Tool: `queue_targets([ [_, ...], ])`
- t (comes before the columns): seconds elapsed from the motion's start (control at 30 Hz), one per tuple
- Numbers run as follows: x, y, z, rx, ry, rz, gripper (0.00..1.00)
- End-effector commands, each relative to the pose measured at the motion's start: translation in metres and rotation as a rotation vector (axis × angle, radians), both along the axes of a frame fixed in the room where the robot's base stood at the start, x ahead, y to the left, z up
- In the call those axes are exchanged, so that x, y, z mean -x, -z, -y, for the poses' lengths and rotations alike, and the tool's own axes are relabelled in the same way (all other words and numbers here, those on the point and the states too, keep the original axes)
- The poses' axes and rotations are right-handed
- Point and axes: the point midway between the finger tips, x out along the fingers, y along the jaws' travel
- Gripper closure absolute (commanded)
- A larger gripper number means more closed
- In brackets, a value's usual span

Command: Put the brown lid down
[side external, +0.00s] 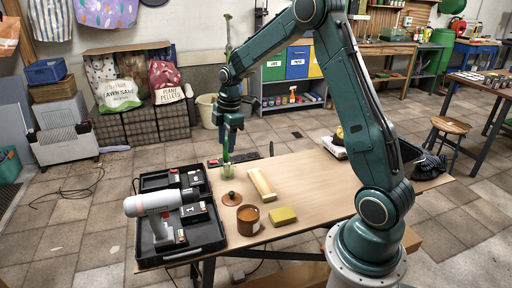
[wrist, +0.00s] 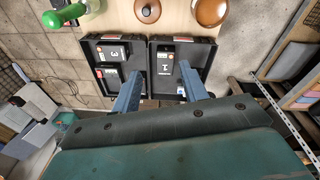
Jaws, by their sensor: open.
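The brown lid (side external: 231,198), round with a small knob on top, lies on the wooden table, apart from the brown pot (side external: 248,220) behind which it sits. In the wrist view the lid (wrist: 147,11) is at the top edge, left of the pot (wrist: 210,11). The pot stands uncovered on the table. My gripper (side external: 230,148) is up above the table's far left part, pointing down, away from the lid. In the wrist view its two fingers (wrist: 158,82) are spread apart with nothing held between them, over the black case.
An open black case (side external: 205,239) with a white-and-grey tool lies at the table's left. A wooden block (side external: 262,182) and a yellow sponge (side external: 283,216) lie right of the lid. A green bottle (wrist: 85,10) stands near the far edge. Bare table (side external: 315,185) lies to the right.

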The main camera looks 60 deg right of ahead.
Motion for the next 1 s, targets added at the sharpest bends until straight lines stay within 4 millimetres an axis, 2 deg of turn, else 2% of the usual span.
queue_targets([
  [0.03,0.005,-0.015,-0.009,0.004,0.027,0.013,0.56],
  [0.2,0.026,-0.055,-0.036,0.009,0.145,0.048,0.56],
  [0.5,0.074,-0.11,-0.08,-0.007,0.351,0.116,0.56],
  [0.7,0.112,-0.136,-0.105,-0.035,0.486,0.166,0.56],
  [1.0,0.174,-0.157,-0.135,-0.1,0.688,0.235,0.56],
])
